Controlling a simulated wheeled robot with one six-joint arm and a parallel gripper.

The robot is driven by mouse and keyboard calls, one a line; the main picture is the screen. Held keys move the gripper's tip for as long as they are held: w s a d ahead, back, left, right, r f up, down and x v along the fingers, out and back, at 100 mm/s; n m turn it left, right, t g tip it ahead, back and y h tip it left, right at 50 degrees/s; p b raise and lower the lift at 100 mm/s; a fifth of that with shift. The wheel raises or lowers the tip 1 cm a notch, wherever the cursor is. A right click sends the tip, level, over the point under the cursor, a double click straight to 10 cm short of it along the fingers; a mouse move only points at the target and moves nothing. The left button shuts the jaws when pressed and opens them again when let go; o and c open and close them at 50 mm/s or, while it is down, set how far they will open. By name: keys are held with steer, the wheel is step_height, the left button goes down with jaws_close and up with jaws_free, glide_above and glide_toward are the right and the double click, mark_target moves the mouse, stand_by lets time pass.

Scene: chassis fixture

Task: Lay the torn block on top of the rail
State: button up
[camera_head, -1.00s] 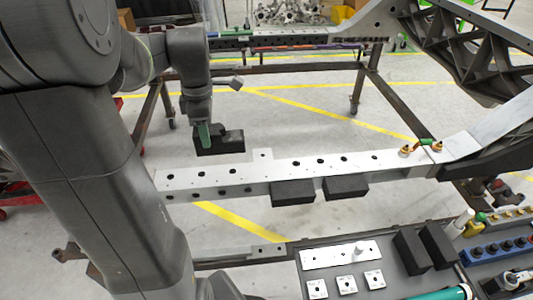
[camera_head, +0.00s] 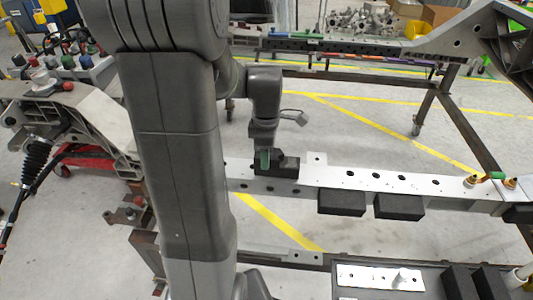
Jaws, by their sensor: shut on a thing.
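The torn block (camera_head: 287,168) is black with a stepped, notched top. My gripper (camera_head: 264,158) is shut on its left part, with a green finger pad showing against it. The rail (camera_head: 355,178) is a long silver beam with dark holes in its top, running across the middle of the view. The block overlaps the rail's top face in the picture, left of a small raised tab (camera_head: 317,158). I cannot tell whether it touches the rail or hovers just above it.
Two black blocks (camera_head: 342,202) (camera_head: 399,206) sit along the rail's near side. Orange-and-green fittings (camera_head: 490,178) stand on its right end. A dark tray (camera_head: 430,272) with a silver plate and more black blocks lies at the lower right. A second beam (camera_head: 340,47) runs behind.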

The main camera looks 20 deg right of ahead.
steer(key=o, duration=1.1)
steer(key=shift+f, duration=0.1)
step_height(320, 180, up, 12)
steer(key=shift+r+p, duration=0.1)
steer(key=shift+p, duration=1.05)
step_height(320, 180, down, 12)
steer(key=shift+r+b, duration=0.1)
steer(key=shift+b, duration=1)
steer(key=shift+r+p, duration=0.3)
steer(key=shift+r, duration=1.5)
steer(key=shift+f, duration=0.15)
